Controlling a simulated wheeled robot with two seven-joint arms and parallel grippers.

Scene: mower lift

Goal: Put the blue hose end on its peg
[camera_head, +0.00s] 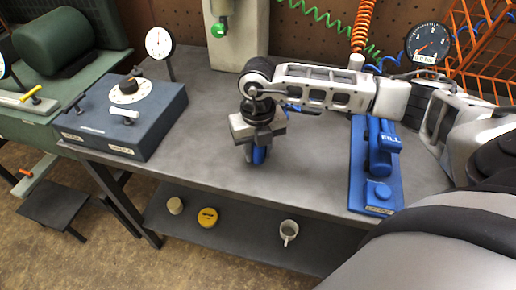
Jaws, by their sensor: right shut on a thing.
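My right gripper (255,143) points down over the grey workbench (207,120), near its front edge. It is shut on a blue piece, the blue hose end (260,156); only its lower part shows below the fingers. No hose can be made out on it. I cannot make out the blue peg. My left gripper is not in view.
A dark blue box with a black knob (128,91) and a gauge (159,43) stand to the left. A pale post (243,45) with a green fitting (220,29) is behind. An orange coiled hose (361,25) hangs at the back. The bench left of the gripper is clear.

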